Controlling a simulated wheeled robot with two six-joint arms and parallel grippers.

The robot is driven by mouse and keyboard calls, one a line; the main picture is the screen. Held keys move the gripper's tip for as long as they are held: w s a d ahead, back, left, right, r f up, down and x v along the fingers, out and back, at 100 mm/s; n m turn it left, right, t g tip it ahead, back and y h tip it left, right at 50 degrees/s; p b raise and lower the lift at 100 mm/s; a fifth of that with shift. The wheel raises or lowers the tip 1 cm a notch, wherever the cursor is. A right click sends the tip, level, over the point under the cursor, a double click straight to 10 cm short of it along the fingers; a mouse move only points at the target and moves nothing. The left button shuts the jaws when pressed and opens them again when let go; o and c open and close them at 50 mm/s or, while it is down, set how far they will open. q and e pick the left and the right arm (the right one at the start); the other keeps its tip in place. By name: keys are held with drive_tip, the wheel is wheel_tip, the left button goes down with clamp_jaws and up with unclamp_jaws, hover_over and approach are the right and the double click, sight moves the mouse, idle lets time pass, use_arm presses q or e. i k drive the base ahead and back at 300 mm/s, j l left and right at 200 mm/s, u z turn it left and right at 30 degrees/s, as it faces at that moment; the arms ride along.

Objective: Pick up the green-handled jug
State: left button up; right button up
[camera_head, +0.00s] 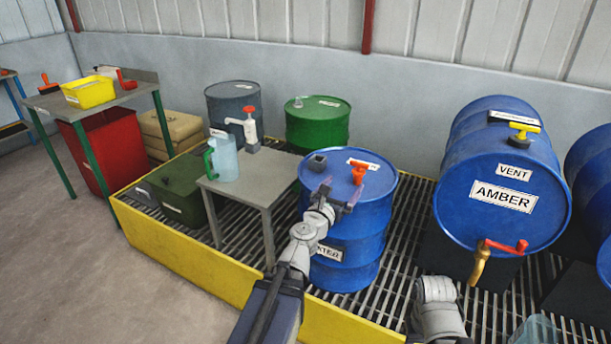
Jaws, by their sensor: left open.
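The green-handled jug (225,160) is a pale, translucent jug standing upright on a small grey table (250,182). Its green handle is on its left side. My left gripper (337,192) is open and empty, to the right of and nearer than the jug. It appears over the top of a blue drum (377,187) and apart from the jug. Part of my right arm shows at the bottom right, but its gripper does not show.
A white pump (249,125) stands close behind the jug. A green drum (318,124) and a grey drum (233,101) stand behind. The blue AMBER barrel (500,165) lies at right, with another translucent vessel (535,331) below. A yellow-edged grating (180,250) surrounds the table.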

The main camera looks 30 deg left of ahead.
sight(223, 151)
drive_tip(key=u, duration=1.45)
